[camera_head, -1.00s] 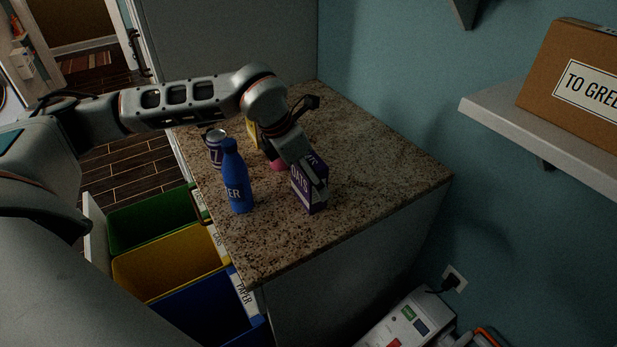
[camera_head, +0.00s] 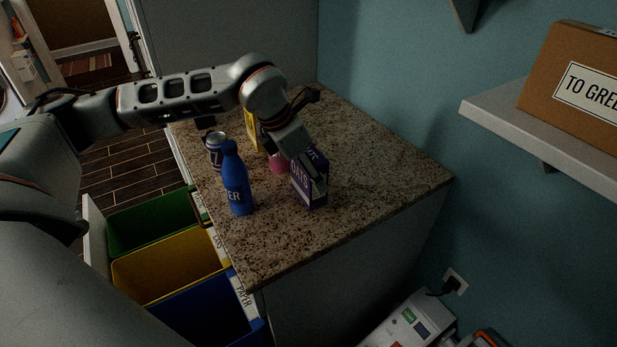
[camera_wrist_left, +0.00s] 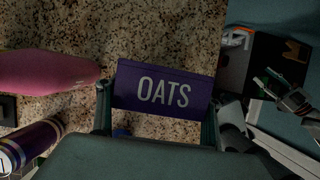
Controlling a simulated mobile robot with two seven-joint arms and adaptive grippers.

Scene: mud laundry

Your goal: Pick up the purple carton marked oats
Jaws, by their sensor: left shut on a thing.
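The purple carton marked OATS (camera_head: 309,190) stands on the speckled stone counter, right of the blue bottle. My left gripper (camera_head: 312,172) comes down over it from above and is shut on it. In the left wrist view the carton's top with the white word OATS (camera_wrist_left: 165,92) lies between the two fingers of my left gripper (camera_wrist_left: 158,110), one at each end. Whether the carton's base still touches the counter is hard to tell.
A blue bottle (camera_head: 236,180), a can (camera_head: 215,150), a pink item (camera_head: 277,163) and a yellow item (camera_head: 253,130) stand close on the left. Open bins, green (camera_head: 150,222), yellow (camera_head: 165,265) and blue (camera_head: 205,312), lie below the counter (camera_head: 385,170). The counter's right side is clear.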

